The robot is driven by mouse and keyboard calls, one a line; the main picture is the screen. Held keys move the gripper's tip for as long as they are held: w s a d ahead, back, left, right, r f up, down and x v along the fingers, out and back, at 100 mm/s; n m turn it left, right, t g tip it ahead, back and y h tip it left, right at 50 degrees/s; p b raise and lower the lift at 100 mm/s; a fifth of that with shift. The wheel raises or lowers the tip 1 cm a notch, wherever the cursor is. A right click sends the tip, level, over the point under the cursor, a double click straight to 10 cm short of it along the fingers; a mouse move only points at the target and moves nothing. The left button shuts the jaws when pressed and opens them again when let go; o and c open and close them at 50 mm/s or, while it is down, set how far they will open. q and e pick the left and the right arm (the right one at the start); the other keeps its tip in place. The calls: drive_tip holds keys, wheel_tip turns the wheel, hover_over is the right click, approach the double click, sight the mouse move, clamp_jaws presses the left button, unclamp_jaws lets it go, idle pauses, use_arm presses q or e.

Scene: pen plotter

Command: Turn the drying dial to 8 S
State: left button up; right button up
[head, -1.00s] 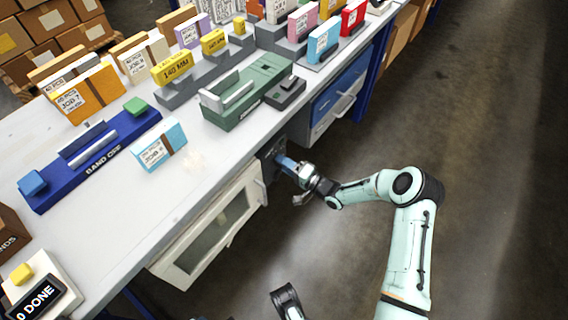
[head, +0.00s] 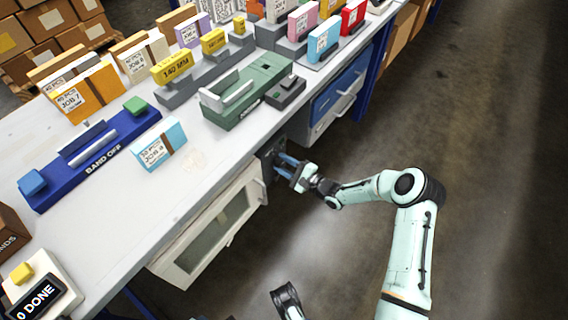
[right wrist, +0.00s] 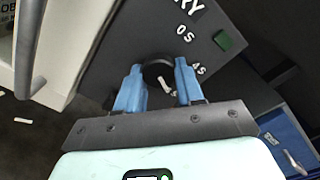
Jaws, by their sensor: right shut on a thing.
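The drying dial (right wrist: 157,70) is a round black knob on a dark panel (right wrist: 196,27), between the blue fingers of my right gripper (right wrist: 158,88) in the right wrist view. The gripper is shut on the dial. A white mark shows on the dial near its lower edge. The labels 0 S and 4 S show to the right of the dial; no 8 S label is visible. In the head view my right gripper (head: 288,168) reaches the dark panel (head: 270,158) under the bench edge, and the dial is hidden there.
A white cabinet with a glass door (head: 210,235) is left of the panel, and a blue drawer (head: 338,97) is to its right. A green square (right wrist: 224,40) sits on the panel. The bench top (head: 190,185) is above. The floor to the right is clear.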

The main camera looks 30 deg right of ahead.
drive_tip(key=shift+f+m, duration=0.1)
drive_tip(key=shift+m, duration=0.6)
drive_tip(key=o, duration=1)
drive_tip(key=shift+o, duration=0.2)
drive_tip(key=shift+s, duration=0.1)
use_arm(q)
drive_tip(key=shift+g+h, duration=0.3)
drive_tip(key=shift+g, duration=0.3)
drive_tip(key=s+r+p, duration=0.1)
drive_tip(key=s+d+r, duration=0.1)
drive_tip(key=s+d+p, duration=0.1)
drive_tip(key=s, duration=0.1)
drive_tip(key=shift+s+r+p, duration=0.1)
drive_tip(key=shift+r+p, duration=0.2)
drive_tip(key=shift+r, duration=0.1)
use_arm(e)
drive_tip(key=v, duration=1.3)
drive_tip(key=shift+s, duration=0.15)
drive_tip(key=shift+a, duration=0.1)
